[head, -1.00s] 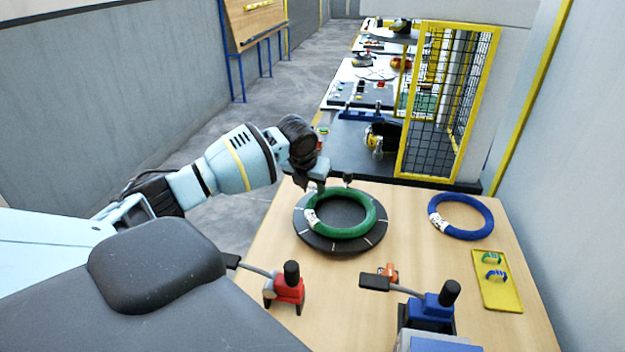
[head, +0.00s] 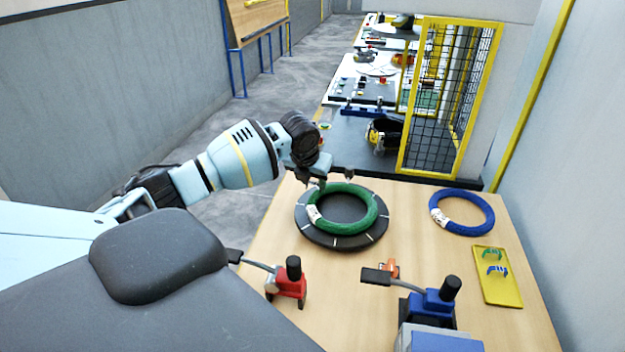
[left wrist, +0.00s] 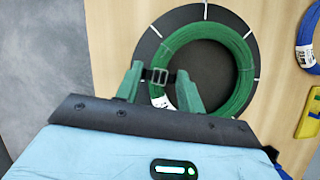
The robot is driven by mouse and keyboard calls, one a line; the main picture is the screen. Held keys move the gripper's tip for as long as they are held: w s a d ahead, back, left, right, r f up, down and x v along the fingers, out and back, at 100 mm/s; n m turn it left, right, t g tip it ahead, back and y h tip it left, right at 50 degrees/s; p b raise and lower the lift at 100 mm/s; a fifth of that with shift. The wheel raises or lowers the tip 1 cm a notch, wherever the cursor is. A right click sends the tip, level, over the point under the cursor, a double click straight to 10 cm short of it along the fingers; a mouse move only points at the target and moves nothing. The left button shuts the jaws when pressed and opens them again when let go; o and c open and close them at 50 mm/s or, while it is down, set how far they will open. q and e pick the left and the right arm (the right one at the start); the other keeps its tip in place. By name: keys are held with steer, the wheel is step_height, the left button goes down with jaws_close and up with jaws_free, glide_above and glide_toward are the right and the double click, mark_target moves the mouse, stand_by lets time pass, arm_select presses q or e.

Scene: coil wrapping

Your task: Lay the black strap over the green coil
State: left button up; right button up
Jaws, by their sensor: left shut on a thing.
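The green coil (head: 372,216) lies flat on a round black turntable (head: 340,241) with white marks, and has a white label at its left. In the left wrist view the green coil (left wrist: 240,85) fills the upper middle. My left gripper (head: 318,183) is above the coil's far left edge. In the left wrist view my left gripper (left wrist: 160,84) is shut on the black strap (left wrist: 158,76). A short piece with a buckle shows between the fingers, over the coil's edge; whether it touches the coil I cannot tell. The rest of the strap is hidden. My right gripper is not visible.
A blue coil (head: 470,228) and a yellow tray (head: 499,290) with small green and blue pieces lie to the right. A red tool (head: 289,284) and a blue tool (head: 428,305) with black handles stand at the front. A yellow-framed mesh fence (head: 448,105) stands behind.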

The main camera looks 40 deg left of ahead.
mark_target(314, 194)
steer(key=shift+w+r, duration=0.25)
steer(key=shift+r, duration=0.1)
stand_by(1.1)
